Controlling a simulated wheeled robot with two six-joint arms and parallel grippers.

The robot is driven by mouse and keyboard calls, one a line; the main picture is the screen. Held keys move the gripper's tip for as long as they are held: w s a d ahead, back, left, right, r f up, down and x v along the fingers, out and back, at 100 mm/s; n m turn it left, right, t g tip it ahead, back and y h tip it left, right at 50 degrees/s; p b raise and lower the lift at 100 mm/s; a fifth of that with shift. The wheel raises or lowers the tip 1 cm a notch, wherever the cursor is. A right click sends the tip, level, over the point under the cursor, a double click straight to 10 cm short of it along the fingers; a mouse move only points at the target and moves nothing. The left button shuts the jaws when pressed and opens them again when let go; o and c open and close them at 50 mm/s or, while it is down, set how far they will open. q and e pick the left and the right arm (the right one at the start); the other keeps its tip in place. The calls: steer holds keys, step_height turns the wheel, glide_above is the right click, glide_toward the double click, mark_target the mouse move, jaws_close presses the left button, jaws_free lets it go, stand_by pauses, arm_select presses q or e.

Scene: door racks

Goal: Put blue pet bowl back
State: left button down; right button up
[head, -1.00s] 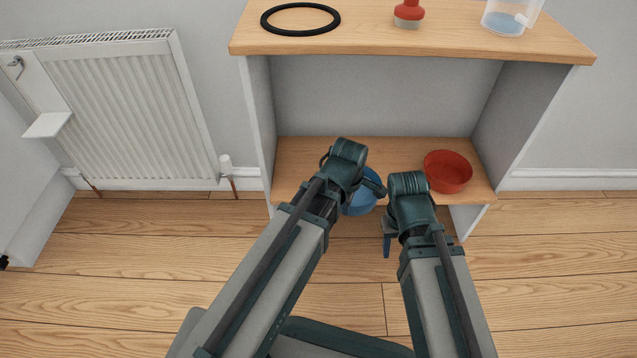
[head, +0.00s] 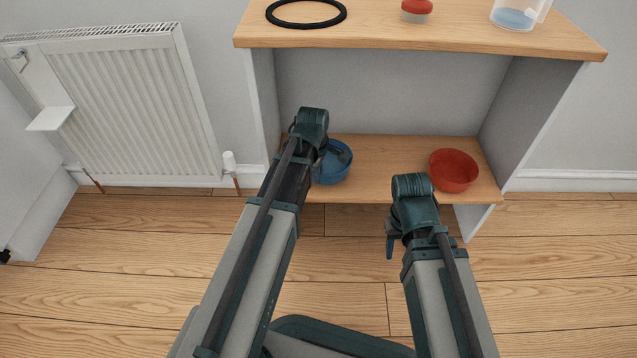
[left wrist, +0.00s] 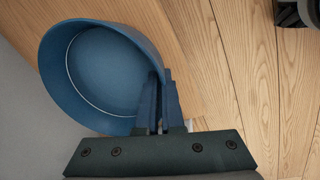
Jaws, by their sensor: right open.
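The blue pet bowl (head: 336,168) is at the left part of the lower shelf (head: 390,165), partly hidden behind my left wrist. I cannot tell whether it rests on the shelf board or is just above it. In the left wrist view my left gripper (left wrist: 160,105) is shut on the rim of the blue bowl (left wrist: 105,70), one finger inside and one outside. My left gripper's fingers are mostly hidden in the head view. My right gripper (head: 391,240) is open and empty, in front of the shelf unit and apart from the bowls.
A red bowl (head: 453,171) sits at the right of the lower shelf, with bare board between the bowls. The top board (head: 400,30) carries a black ring (head: 306,25), a red-topped item (head: 416,10) and a clear container (head: 515,14). A radiator (head: 130,105) is at left.

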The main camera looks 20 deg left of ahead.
arm_select(q)
step_height(320, 180, down, 4)
steer(key=b, duration=0.3)
steer(key=shift+r, duration=0.4)
steer(key=c, duration=1.5)
jaws_free()
steer(key=shift+f, duration=0.2)
steer(key=o, duration=0.4)
steer(key=shift+o, duration=0.2)
steer(key=shift+r, duration=0.1)
